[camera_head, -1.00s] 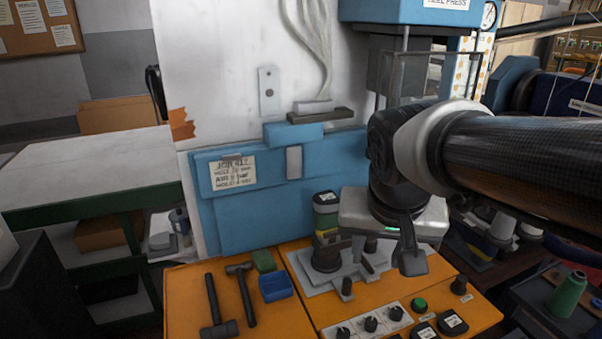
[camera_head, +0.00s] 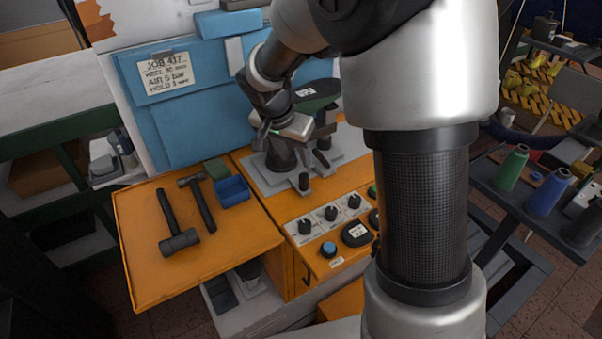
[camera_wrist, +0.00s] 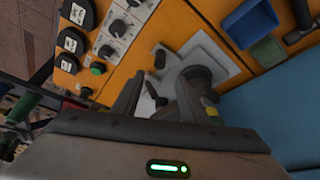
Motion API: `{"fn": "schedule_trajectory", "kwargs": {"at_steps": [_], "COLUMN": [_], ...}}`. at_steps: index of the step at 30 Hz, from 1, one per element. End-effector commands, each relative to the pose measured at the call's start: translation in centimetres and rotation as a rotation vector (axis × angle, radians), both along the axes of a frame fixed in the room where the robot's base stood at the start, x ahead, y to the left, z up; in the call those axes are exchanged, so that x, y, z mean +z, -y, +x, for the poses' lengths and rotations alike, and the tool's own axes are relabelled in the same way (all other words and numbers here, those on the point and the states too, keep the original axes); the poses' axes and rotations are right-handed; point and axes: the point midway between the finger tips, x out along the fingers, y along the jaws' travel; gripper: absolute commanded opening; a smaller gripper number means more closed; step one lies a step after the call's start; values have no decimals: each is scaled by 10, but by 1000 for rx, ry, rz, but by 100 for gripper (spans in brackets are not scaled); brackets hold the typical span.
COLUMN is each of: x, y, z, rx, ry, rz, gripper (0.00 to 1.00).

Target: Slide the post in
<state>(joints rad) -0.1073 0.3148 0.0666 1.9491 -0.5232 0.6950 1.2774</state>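A dark upright cylinder (camera_head: 280,154), probably the post, stands on a light grey plate (camera_head: 258,177) on the orange bench. The wrist view shows it (camera_wrist: 197,78) beside one finger, on the same plate (camera_wrist: 215,52). My gripper (camera_head: 290,132) is low over the plate, near the cylinder; its lower part is partly hidden in the head view. In the wrist view my gripper (camera_wrist: 160,82) has its two fingers apart, with nothing visibly held between them. Smaller dark pegs (camera_head: 304,182) stand on the plate. I cannot tell whether a finger touches the cylinder.
A dark green piece with a white label (camera_head: 316,93) sits behind my gripper. Two hammers (camera_head: 178,238) and a blue tray (camera_head: 233,190) lie to the left. A knob panel (camera_head: 330,214) is in front. A blue panel (camera_head: 200,110) rises behind. My arm hides the bench's right side.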

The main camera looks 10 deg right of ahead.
Motion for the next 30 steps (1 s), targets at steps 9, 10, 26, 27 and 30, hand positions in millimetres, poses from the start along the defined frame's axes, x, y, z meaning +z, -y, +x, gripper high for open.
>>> {"fn": "schedule_trajectory", "kwargs": {"at_steps": [9,10,26,27,30], "x": [-69,-74,-117,-117,-116], "y": [19,20,33,33,33], "z": [19,21,35,35,35], "rx": [-1,0,-1,-1,0], "ry": [-6,-4,0,0,0], "rz": [0,0,0,0,0], "gripper": [40,40,40,40,40]}}
